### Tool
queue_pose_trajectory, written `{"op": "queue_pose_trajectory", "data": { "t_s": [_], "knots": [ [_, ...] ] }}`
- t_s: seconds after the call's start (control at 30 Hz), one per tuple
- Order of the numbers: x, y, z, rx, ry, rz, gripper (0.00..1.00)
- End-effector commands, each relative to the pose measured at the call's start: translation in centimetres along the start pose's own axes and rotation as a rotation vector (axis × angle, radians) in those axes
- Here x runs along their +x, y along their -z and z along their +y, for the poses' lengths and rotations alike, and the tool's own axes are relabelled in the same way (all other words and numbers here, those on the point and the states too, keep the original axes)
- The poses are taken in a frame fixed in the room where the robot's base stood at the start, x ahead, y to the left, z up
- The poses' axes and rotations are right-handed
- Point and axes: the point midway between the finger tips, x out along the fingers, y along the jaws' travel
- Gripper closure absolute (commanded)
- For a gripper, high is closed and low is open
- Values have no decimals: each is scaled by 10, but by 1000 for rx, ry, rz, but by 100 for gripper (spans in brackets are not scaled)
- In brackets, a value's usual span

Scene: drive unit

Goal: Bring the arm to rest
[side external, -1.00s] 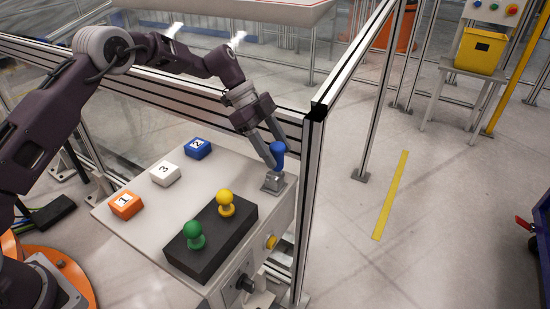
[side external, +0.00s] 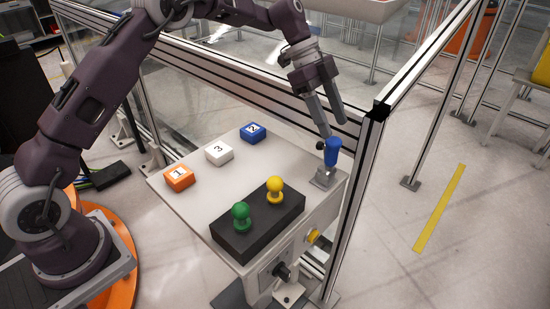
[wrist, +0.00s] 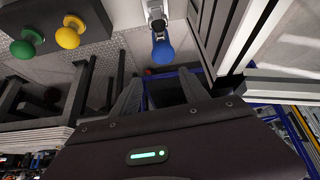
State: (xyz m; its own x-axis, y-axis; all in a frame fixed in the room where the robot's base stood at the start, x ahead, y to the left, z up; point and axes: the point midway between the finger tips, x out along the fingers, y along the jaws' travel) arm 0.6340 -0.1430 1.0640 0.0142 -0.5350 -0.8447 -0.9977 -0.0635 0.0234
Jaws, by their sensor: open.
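My gripper (side external: 335,130) is open and empty, its fingers pointing down just above the blue handle (side external: 333,152). In the wrist view the blue handle (wrist: 163,52) lies beyond my gripper's fingers (wrist: 160,88), with a gap seen between them. The handle stands upright on a grey metal bracket (side external: 322,178) at the far right corner of the pale worktop (side external: 205,190). My arm reaches over the table from the left, bent at the elbow.
Orange block 1 (side external: 179,178), white block 3 (side external: 219,153) and blue block 2 (side external: 253,133) sit on the worktop. A black box (side external: 262,226) carries a green knob (side external: 241,214) and a yellow knob (side external: 275,190). A metal fence post (side external: 362,190) stands close right of the handle.

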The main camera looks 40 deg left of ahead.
Motion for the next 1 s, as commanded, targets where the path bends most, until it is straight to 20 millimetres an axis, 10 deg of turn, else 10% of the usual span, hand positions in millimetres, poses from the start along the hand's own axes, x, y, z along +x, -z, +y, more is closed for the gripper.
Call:
{"op": "queue_pose_trajectory", "data": {
  "t_s": [0.3, 0.6, 1.0],
  "knots": [
    [-135, 26, 167, -604, 308, -206, 47],
    [-149, -35, 342, -1169, 699, -104, 47],
    [-137, -57, 373, -1294, 776, -40, 47]
  ]
}}
